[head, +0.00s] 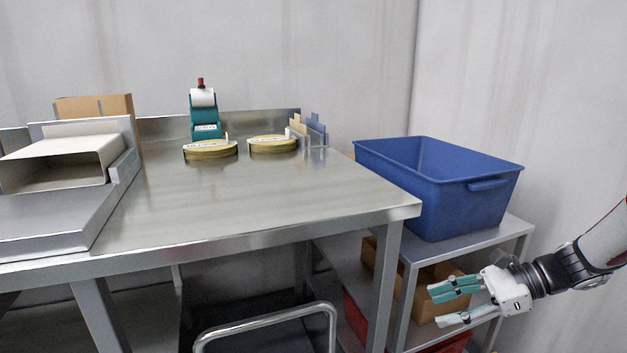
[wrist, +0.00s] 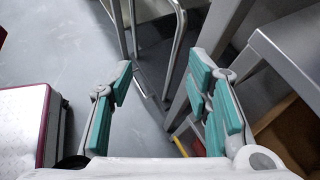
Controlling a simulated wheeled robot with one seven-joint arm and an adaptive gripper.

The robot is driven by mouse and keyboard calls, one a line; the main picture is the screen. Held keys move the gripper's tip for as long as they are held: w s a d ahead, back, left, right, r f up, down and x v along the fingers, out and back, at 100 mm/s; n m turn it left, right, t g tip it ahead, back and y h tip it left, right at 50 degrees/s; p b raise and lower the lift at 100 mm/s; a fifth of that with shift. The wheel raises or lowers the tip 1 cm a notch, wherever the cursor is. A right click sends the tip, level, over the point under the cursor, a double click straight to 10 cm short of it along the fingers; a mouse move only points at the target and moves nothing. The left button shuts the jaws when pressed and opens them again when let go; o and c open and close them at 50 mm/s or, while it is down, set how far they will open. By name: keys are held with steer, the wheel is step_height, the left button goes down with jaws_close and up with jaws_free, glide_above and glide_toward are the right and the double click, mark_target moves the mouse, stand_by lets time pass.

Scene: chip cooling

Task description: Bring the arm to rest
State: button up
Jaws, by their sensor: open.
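My gripper (head: 440,304) is at the lower right of the head view, in front of the shelf unit and clear of the table. Its teal-padded fingers are spread apart with nothing between them, and they point left. In the wrist view my gripper (wrist: 165,95) also shows open and empty, with the floor and metal legs beyond it. My arm (head: 575,265) reaches in from the right edge of the head view.
A steel table (head: 260,200) holds two yellowish round items (head: 210,150), a teal dispenser (head: 205,115) and a grey box-like unit (head: 60,165). A blue bin (head: 465,215) stands on the shelf unit (head: 515,232). A metal handle rail (head: 265,316) stands in front of the table.

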steer(key=s+a+r+n+g+h, duration=0.25)
steer(key=s+a+r+n, duration=0.3)
steer(key=s, duration=0.35)
steer(key=s+a+r+n+g+h, duration=0.2)
steer(key=s+a+r+n+h, duration=0.3)
steer(key=s, duration=0.4)
steer(key=s+d+n+t+h, duration=0.1)
steer(key=s+d+n+h, duration=0.1)
steer(key=s+n, duration=0.35)
steer(key=s+d+n+t+h, duration=0.1)
steer(key=s+d+n+h, duration=0.15)
steer(key=s, duration=0.65)
step_height(320, 180, up, 35)
steer(key=n+t+p, duration=0.1)
steer(key=t+p, duration=0.3)
steer(key=p, duration=2.8)
steer(key=shift+s+a+f, duration=0.15)
steer(key=shift+a+f, duration=0.05)
